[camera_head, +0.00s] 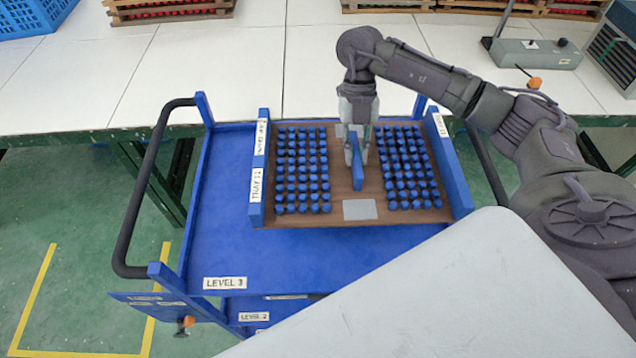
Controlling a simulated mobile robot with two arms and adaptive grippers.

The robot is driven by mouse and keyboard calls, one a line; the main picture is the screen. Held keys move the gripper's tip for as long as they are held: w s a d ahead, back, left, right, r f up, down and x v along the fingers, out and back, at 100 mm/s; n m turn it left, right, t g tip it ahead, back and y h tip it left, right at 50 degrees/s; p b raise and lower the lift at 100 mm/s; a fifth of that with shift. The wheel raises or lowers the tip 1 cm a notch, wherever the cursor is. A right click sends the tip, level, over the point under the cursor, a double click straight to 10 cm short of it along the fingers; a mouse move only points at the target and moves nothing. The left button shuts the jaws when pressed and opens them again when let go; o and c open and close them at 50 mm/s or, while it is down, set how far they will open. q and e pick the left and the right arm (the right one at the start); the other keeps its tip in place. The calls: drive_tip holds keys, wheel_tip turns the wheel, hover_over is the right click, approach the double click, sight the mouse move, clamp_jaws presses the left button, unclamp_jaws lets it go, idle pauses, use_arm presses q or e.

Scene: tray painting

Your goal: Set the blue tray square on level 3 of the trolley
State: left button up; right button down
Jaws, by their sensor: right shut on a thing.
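The tray (341,219) has a brown board, blue side walls, a blue middle handle and several rows of blue pieces. A label on its left wall reads "TRAY 11" or similar. My right gripper (357,160) points down and is shut on the tray's blue handle (357,171). The tray is over the right and back part of the trolley's blue top shelf, labelled LEVEL 3 (215,245). It looks slightly turned against the shelf. I cannot tell whether it touches the shelf. My left gripper is not in view.
A white worktable (215,80) stands behind the trolley, with wooden crates (170,10), a blue crate (30,17) and a grey device (535,53) on it. Blue corner posts (204,110) and a black handrail (145,190) border the shelf. Its left and front parts are bare.

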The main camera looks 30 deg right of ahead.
sight(317, 162)
drive_tip(key=a+f, duration=0.1)
drive_tip(key=a, duration=0.1)
drive_tip(key=w+a+f+p, duration=0.1)
drive_tip(key=a+f, duration=0.1)
drive_tip(key=a, duration=0.1)
drive_tip(key=w+a+f+p, duration=0.1)
drive_tip(key=a, duration=0.1)
drive_tip(key=shift+w+a+f, duration=0.2)
drive_tip(key=shift+w+a, duration=0.05)
drive_tip(key=shift+a, duration=0.1)
drive_tip(key=shift+a+f, duration=0.1)
drive_tip(key=shift+f, duration=0.45)
drive_tip(key=shift+f+p, duration=0.65)
drive_tip(key=shift+f, duration=0.9)
drive_tip(key=c, duration=1.1)
unclamp_jaws()
drive_tip(key=shift+s, duration=0.1)
drive_tip(key=shift+c, duration=0.2)
drive_tip(key=b+v, duration=0.3)
drive_tip(key=v, duration=0.7)
drive_tip(key=shift+r, duration=0.3)
drive_tip(key=shift+w+d+r, duration=0.2)
drive_tip(key=shift+w+r, duration=0.1)
drive_tip(key=shift+r, duration=0.3)
